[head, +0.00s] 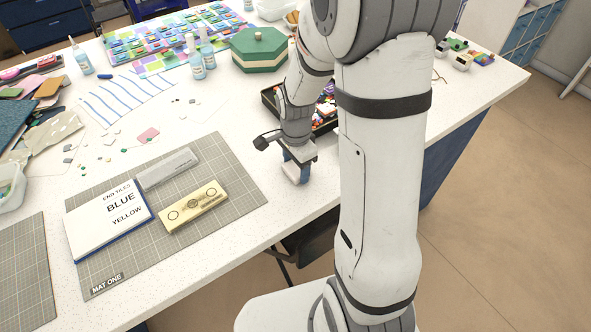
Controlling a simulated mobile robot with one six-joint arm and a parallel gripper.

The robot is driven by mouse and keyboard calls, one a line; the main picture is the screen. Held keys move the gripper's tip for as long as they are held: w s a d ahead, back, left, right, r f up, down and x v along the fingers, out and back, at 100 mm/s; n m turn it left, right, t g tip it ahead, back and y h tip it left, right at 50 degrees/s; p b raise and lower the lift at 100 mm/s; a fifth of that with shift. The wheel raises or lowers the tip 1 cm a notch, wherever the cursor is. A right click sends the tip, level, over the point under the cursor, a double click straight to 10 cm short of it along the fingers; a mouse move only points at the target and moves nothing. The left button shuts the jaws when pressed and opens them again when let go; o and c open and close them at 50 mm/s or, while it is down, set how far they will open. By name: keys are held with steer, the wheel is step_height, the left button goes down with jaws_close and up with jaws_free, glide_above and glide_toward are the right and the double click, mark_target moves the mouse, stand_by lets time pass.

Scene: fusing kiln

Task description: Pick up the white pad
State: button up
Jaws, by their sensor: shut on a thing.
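My gripper (297,172) is at the table's front edge, right of the grey cutting mat (236,165), pointing down. Its blue fingers are shut on a small white block (291,170), mostly hidden between them; it may be the white pad, but I cannot be sure. On the mat lie a white board with blue edges (108,220) reading "END TILES BLUE YELLOW", a grey bar (168,169) and a cream bar with round marks (194,206).
A black tray of colourful pieces (325,110) stands behind my gripper, partly hidden by my arm. A green hexagonal box (259,50), bottles (195,60) and a colourful tile panel (150,42) are farther back. Glass sheets (38,140) lie at the left.

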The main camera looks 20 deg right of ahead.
mark_target(296, 168)
step_height(296, 168, up, 10)
steer(key=shift+b, duration=0.3)
stand_by(0.3)
steer(key=o, duration=0.3)
steer(key=shift+c, duration=1.2)
